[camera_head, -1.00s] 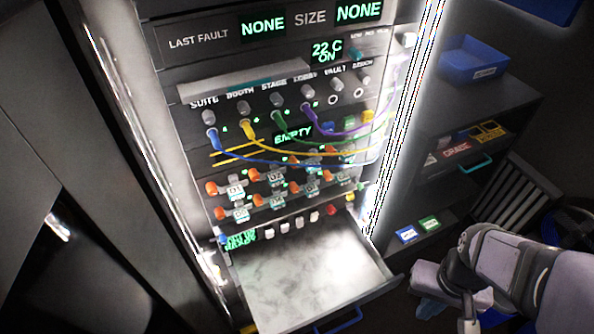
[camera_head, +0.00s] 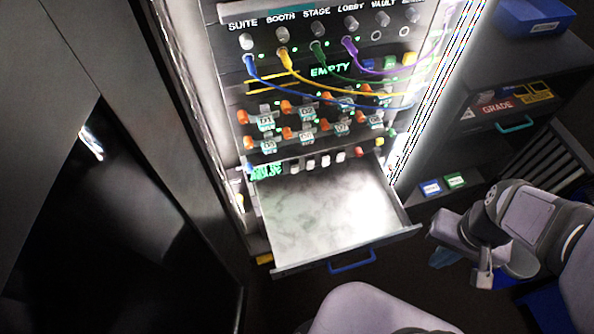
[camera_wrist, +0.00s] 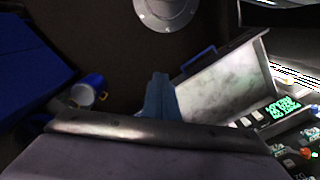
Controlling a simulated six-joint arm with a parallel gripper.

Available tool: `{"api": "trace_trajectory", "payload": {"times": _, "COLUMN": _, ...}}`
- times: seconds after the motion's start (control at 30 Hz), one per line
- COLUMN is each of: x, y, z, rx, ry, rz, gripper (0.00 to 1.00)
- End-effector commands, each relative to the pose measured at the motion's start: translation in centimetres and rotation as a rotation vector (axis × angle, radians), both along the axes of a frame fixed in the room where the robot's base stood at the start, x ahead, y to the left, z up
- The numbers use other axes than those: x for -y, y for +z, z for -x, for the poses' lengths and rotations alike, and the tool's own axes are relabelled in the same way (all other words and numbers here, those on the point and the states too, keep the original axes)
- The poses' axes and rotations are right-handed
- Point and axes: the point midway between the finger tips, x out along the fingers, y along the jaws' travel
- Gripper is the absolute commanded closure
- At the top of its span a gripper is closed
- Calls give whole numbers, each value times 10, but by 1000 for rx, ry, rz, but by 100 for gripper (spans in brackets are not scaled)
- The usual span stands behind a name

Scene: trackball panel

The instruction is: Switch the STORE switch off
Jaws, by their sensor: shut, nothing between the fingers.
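The panel (camera_head: 335,88) stands in the middle of the head view. It carries knobs, coloured cables, orange-ended toggles and a row of small pale switches (camera_head: 311,162) above an open drawer. I cannot read the word STORE on any label, so I cannot tell which switch it is. My gripper (camera_head: 442,259) is low on the right, right of the drawer and well apart from the panel. Its blue fingers (camera_wrist: 160,97) are shut and empty in the wrist view. Part of the panel with green text (camera_wrist: 277,108) shows at that view's right edge.
The open drawer (camera_head: 330,215) with a blue handle (camera_head: 352,262) juts out below the panel. A dark cabinet (camera_head: 120,215) stands left. A side unit on the right holds a blue bin (camera_head: 535,17). Dark floor lies between the drawer and my arm.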

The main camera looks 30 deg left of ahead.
Motion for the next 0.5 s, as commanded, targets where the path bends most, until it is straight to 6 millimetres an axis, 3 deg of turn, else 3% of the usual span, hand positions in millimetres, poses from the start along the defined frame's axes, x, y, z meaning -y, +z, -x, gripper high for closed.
{"api": "trace_trajectory", "payload": {"times": 0.17, "x": -13, "y": -14, "z": 6, "rx": -34, "ry": 60, "rz": 1, "gripper": 100}}
{"api": "trace_trajectory", "payload": {"times": 0.5, "x": -41, "y": -77, "z": 41, "rx": -265, "ry": 263, "rz": 47, "gripper": 100}}
